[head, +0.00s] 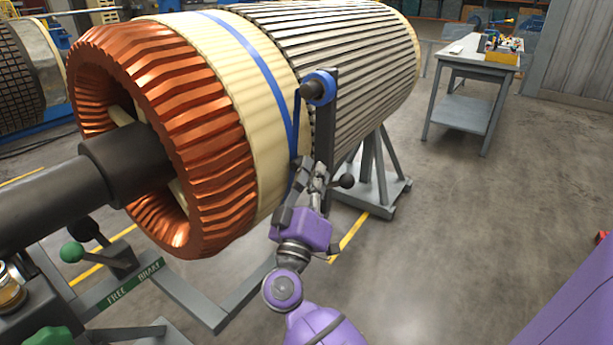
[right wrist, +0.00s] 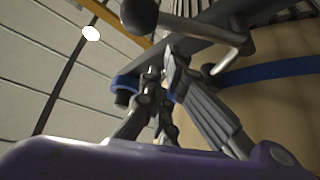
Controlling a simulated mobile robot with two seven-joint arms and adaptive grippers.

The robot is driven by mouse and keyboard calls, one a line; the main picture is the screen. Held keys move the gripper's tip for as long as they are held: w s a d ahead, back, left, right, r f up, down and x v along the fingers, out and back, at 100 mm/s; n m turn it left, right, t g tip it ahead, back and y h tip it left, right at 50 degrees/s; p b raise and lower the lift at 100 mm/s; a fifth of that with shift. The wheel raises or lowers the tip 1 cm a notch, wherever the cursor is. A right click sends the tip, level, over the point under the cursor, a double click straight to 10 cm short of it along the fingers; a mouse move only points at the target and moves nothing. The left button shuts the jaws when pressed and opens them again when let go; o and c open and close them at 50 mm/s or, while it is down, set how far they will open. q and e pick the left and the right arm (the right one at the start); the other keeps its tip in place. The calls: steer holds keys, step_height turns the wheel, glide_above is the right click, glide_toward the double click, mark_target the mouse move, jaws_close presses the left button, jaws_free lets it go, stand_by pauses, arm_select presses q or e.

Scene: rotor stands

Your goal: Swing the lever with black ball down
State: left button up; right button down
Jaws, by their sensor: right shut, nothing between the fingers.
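A black ball (head: 346,181) shows just right of my right gripper (head: 318,172), low beside the dark upright bar (head: 327,130). In the right wrist view a black ball (right wrist: 138,14) and a bent metal rod (right wrist: 205,28) lie beyond the fingers; a smaller dark ball (right wrist: 222,68) is at the rod's end. My right gripper, also in the right wrist view (right wrist: 160,78), is shut and empty, close to the bar and ball. Whether it touches them, I cannot tell. The fingers partly hide the lever. My left gripper is not in view.
The large rotor (head: 240,110) with copper windings fills the left and middle. A green-ball lever (head: 72,252) stands by a FREE/BRAKE plate (head: 130,287), with another dark knob (head: 83,230) behind it. The floor (head: 440,230) on the right is clear, with a workbench (head: 475,75) beyond.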

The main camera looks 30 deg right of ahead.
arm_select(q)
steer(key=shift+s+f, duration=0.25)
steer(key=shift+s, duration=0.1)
arm_select(e)
steer(key=shift+s+d+f, duration=0.2)
steer(key=shift+s+f, duration=0.05)
steer(key=shift+f, duration=0.2)
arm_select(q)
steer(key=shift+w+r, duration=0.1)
arm_select(e)
steer(key=shift+m, duration=0.3)
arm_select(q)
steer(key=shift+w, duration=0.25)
arm_select(e)
steer(key=shift+s+f+m+h, duration=0.2)
steer(key=shift+m+h, duration=0.2)
steer(key=shift+m, duration=0.3)
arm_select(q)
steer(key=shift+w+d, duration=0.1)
arm_select(e)
steer(key=shift+g, duration=0.4)
